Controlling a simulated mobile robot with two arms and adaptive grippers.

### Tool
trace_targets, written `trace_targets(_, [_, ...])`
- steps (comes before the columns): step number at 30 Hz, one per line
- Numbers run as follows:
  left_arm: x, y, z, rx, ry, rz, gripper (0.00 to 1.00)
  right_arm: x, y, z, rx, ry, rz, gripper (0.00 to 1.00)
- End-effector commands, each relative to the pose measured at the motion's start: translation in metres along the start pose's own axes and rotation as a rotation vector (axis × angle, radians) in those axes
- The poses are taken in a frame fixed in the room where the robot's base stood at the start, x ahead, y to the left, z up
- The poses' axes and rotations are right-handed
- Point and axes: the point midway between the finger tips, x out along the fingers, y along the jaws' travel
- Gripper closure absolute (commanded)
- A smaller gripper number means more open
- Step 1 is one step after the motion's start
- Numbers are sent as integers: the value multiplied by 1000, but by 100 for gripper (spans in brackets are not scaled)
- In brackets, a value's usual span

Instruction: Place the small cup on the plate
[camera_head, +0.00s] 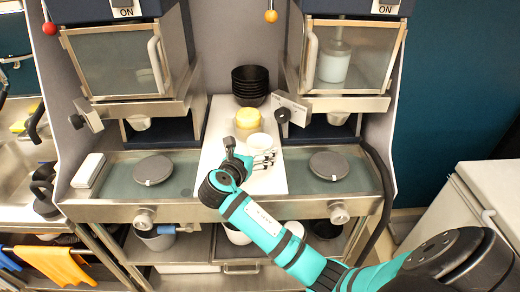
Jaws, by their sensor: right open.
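A small white cup (260,142) stands on the white board (278,183) in the middle of the counter. My right gripper (264,160) is open, close to the near side of the cup and partly in front of it. I cannot tell whether the fingers touch it. Two dark round plate-like discs lie on the counter, one at the left (153,169) and one at the right (328,165); I cannot tell which, if either, is the plate. My left gripper is out of view.
A round yellow-topped item (248,118) stands just behind the cup. A stack of black bowls (250,82) is behind that. Machines with glass-fronted boxes flank the board, the right one holding a white container (334,63). The board's near end is clear.

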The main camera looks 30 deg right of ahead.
Motion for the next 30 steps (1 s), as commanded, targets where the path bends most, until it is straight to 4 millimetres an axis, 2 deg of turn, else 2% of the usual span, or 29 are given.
trace_targets(7, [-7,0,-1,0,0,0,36,18,0,2,1,0,0,2])
trace_targets(12, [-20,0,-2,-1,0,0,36,44,-2,3,-2,2,-3,2])
trace_targets(16, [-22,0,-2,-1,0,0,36,59,-1,1,0,1,0,2])
trace_targets(24, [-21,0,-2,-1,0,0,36,64,-1,0,2,1,1,2])
trace_targets(25, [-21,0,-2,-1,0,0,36,64,-1,0,2,1,1,3])
trace_targets(30, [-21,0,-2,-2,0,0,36,64,-1,-1,2,1,1,25])
